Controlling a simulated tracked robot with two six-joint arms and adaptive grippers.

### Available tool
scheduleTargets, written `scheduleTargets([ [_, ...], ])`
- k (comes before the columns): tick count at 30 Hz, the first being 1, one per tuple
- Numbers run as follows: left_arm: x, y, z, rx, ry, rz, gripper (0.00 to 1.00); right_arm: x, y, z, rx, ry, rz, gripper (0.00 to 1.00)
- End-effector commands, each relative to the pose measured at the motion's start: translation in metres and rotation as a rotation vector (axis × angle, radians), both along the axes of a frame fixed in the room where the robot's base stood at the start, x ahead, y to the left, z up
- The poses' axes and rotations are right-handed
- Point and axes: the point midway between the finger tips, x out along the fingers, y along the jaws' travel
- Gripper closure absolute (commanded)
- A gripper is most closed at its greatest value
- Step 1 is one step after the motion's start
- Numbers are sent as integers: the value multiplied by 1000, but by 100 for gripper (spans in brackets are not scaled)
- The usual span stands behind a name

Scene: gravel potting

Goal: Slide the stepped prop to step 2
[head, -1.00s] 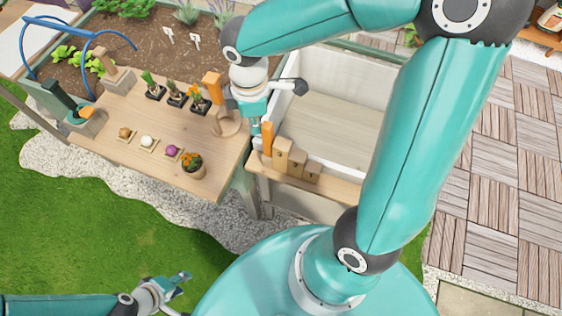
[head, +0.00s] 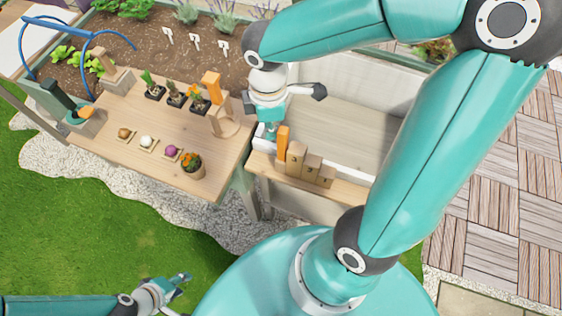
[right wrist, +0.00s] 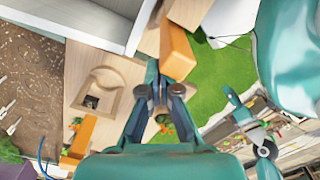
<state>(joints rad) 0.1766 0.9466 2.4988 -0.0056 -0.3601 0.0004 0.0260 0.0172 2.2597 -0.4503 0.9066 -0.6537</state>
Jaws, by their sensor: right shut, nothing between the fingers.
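The stepped prop (head: 298,161) is a wooden block whose steps descend to the right. It stands on the wooden ledge (head: 348,190) in front of the white bin, with an upright orange piece (head: 283,143) at its tall left end. My right gripper (head: 268,138) is shut and empty, pointing down just left of the orange piece. In the right wrist view the orange piece (right wrist: 177,52) is right beside the fingertips (right wrist: 158,72); I cannot tell whether they touch. My left gripper (head: 180,283) is open and empty over the grass, far from the prop.
The potting table (head: 140,135) on the left holds potted plants, bulbs on small tiles, a flower pot (head: 192,165) and a wooden stand (head: 224,121) with an orange top. The white bin (head: 355,125) lies behind the prop. The ledge is clear to the prop's right.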

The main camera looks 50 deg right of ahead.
Motion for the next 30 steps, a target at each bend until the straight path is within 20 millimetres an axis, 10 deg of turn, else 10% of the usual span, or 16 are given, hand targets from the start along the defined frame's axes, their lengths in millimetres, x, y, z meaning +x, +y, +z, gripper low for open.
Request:
scheduleTargets([
  [30,0,0,-2,0,0,0,60,-33,-14,0,0,0,0,100],
])
